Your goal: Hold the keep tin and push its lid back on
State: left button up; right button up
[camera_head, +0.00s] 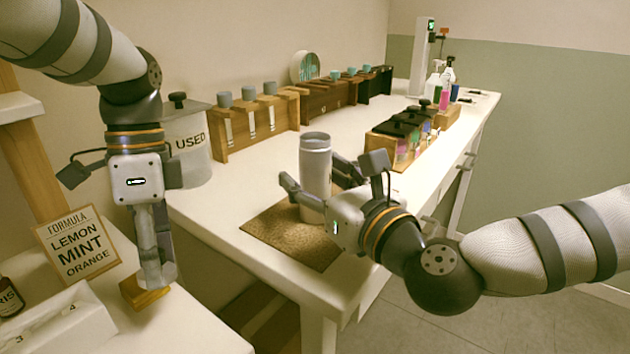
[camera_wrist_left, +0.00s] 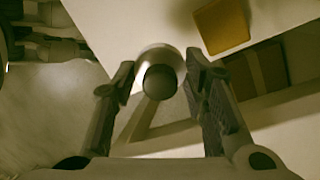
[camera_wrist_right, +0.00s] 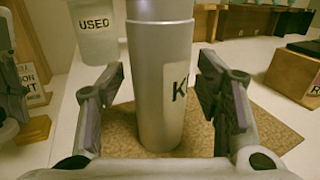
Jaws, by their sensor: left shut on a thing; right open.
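The keep tin (camera_head: 315,165) is a tall silver cylinder standing upright on a brown cork mat (camera_head: 262,240). Its label, partly visible as "K", shows in the right wrist view, where the tin (camera_wrist_right: 155,85) stands between the fingers. My right gripper (camera_head: 318,185) is open, its fingers either side of the tin with visible gaps. My left gripper (camera_head: 155,262) points down, away from the tin, over the left table. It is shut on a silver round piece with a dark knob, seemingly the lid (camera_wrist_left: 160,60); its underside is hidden.
A wooden block (camera_head: 143,292) lies just below my left gripper. A formula card (camera_head: 77,244) and a white tray (camera_head: 60,325) are nearby. A "USED" jar (camera_head: 188,150) and wooden bottle racks (camera_head: 255,122) stand behind the tin. A gap separates the two tables.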

jog(key=c, duration=1.4)
pick_arm(q)
jog(key=shift+r, duration=0.1)
pick_arm(e)
jog(key=shift+r, duration=0.1)
